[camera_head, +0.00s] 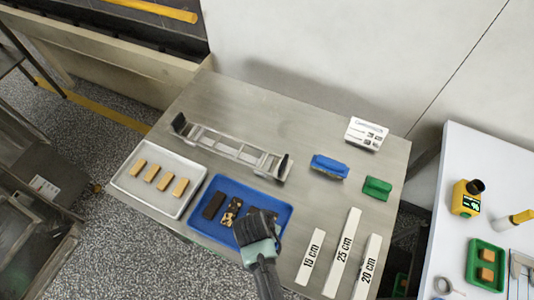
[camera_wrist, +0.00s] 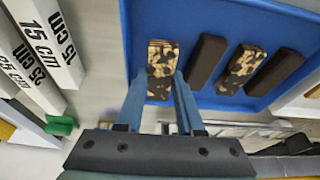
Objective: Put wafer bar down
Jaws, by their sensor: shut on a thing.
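My gripper (camera_head: 260,226) is low over the right part of the blue tray (camera_head: 284,207). In the wrist view its fingers (camera_wrist: 160,88) are shut on a wafer bar (camera_wrist: 160,60) with patchy dark coating and bare tan spots. The held bar is inside the tray's outline; whether it touches the tray floor cannot be told. Beside it stand a dark, fully coated bar (camera_wrist: 207,60), another patchy bar (camera_wrist: 240,66) and another dark bar (camera_wrist: 275,72). In the head view my gripper hides the held bar.
A white tray (camera_head: 148,199) with several plain wafers is left of the blue tray. A metal mesh frame (camera_head: 228,148) lies behind. Three length strips, including 25 cm (camera_head: 343,250), lie right. A blue brush (camera_head: 329,167) and green block (camera_head: 376,188) are farther back.

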